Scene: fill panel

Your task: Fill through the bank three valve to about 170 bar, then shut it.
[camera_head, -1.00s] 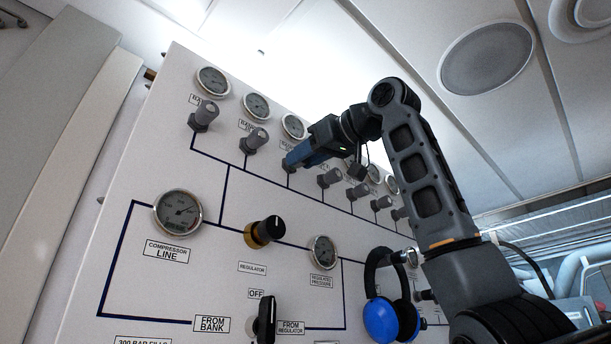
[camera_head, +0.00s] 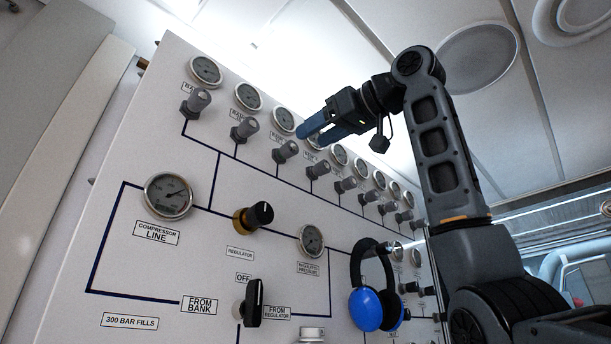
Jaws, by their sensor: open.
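The fill panel (camera_head: 150,95) carries a row of bank gauges with a grey valve knob under each. The third bank valve (camera_head: 286,151) is a grey knob, now in clear view, with its gauge (camera_head: 284,119) above it. The gauge needle is too small to read. My gripper (camera_head: 310,133) has blue fingers; it is open and empty, just up and right of the third valve, apart from it. The fingers partly cover the fourth gauge (camera_head: 312,140). The compressor line gauge (camera_head: 167,195) is at lower left.
The black regulator knob (camera_head: 257,216) and the black selector lever (camera_head: 254,303) stick out lower on the panel. Blue ear defenders (camera_head: 370,305) hang at the lower right. Other bank valves (camera_head: 244,130) stand close on both sides.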

